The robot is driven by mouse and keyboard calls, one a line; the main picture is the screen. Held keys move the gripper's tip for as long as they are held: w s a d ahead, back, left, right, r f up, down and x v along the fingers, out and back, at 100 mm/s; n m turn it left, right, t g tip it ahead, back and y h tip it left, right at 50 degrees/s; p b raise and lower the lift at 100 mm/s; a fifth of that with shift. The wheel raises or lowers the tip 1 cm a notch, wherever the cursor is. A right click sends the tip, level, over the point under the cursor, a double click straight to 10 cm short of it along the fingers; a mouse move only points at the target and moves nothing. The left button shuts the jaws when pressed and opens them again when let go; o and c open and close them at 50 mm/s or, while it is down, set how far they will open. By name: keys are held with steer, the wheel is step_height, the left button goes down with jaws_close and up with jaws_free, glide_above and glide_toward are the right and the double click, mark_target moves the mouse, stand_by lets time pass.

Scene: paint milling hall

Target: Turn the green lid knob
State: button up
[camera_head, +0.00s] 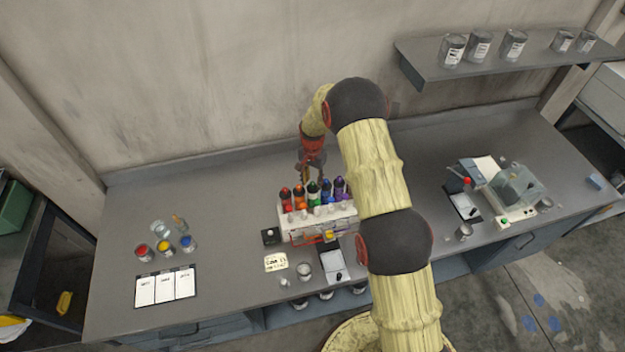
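The green canister (314,197) stands in the middle of a row in the white dispenser (345,226) on the bench. Its top looks dark green to black, and the knob is too small to make out clearly. My gripper (306,176) hangs just above and behind the row, near the tops of the orange and green canisters. Whether its fingers touch the green lid, and whether they are open or shut, cannot be told at this size.
Beside the green one stand red (286,198), orange (299,197), blue (326,191) and purple (340,188) canisters, packed closely. A black box (271,236) sits left of the dispenser. A scale-like pad (333,265) lies in front. Bench space behind the row is clear.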

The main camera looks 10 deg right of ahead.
steer(key=shift+s, duration=0.15)
steer(key=shift+c, duration=1)
jaws_close()
